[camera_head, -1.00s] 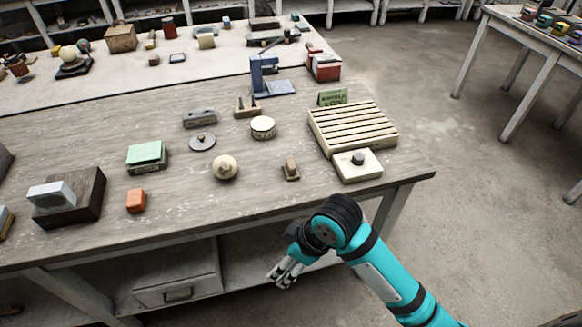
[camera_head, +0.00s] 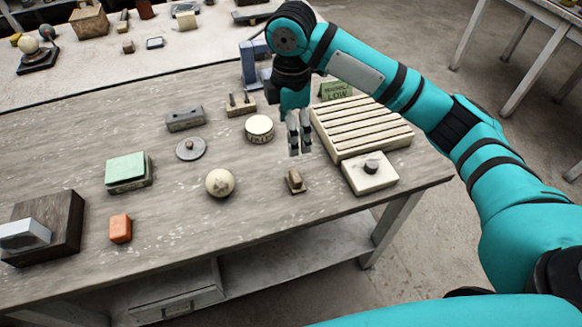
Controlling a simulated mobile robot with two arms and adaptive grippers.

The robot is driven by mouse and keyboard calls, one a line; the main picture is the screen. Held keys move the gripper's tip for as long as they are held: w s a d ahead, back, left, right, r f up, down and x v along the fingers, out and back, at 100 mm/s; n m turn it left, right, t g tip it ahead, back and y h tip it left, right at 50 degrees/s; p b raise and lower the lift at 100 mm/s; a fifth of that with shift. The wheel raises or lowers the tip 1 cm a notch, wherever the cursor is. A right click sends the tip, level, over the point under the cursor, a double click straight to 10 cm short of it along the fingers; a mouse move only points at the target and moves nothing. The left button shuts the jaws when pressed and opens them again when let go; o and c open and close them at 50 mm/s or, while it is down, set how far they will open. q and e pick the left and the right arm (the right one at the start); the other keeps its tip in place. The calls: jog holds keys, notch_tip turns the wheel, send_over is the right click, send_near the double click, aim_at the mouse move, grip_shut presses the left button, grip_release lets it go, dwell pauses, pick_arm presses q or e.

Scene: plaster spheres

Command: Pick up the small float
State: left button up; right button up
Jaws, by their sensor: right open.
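The small float (camera_head: 295,182), a small wooden block with a brown grip on a thin base, lies near the front edge of the table, right of the pale sphere. My right gripper (camera_head: 299,151) is open and empty. It points down above the table, just above and slightly behind the small float in the picture, apart from it. My left gripper is not in view.
A pale plate with a dark knob (camera_head: 369,175) and a slatted rack (camera_head: 361,128) stand close on the right. A plaster sphere (camera_head: 220,183) and a round tin (camera_head: 259,127) are to the left. The table (camera_head: 262,219) is bare in front.

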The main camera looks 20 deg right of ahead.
aim_at(295, 175)
jog(key=f, duration=0.2)
jog(key=s+f, duration=0.1)
jog(key=f, duration=0.1)
jog(key=f+p, duration=0.1)
jog(key=f, duration=0.2)
jog(key=shift+s, duration=0.15)
jog(key=f, duration=0.3)
jog(key=shift+w, duration=0.2)
jog(key=shift+s+f, duration=0.1)
jog(key=shift+f, duration=0.45)
jog(key=shift+d+f+p, duration=0.1)
jog(key=shift+f+p, duration=0.15)
jog(key=shift+p, duration=0.1)
jog(key=f, duration=0.2)
jog(key=f+p, duration=0.1)
jog(key=shift+s+d+f, duration=0.1)
jog(key=shift+d+f, duration=0.1)
jog(key=shift+f, duration=0.65)
jog(key=c, duration=1.2)
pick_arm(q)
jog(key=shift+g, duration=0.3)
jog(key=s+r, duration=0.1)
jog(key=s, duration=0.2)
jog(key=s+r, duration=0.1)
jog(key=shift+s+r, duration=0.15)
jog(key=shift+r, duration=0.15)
pick_arm(e)
jog(key=shift+c, duration=0.2)
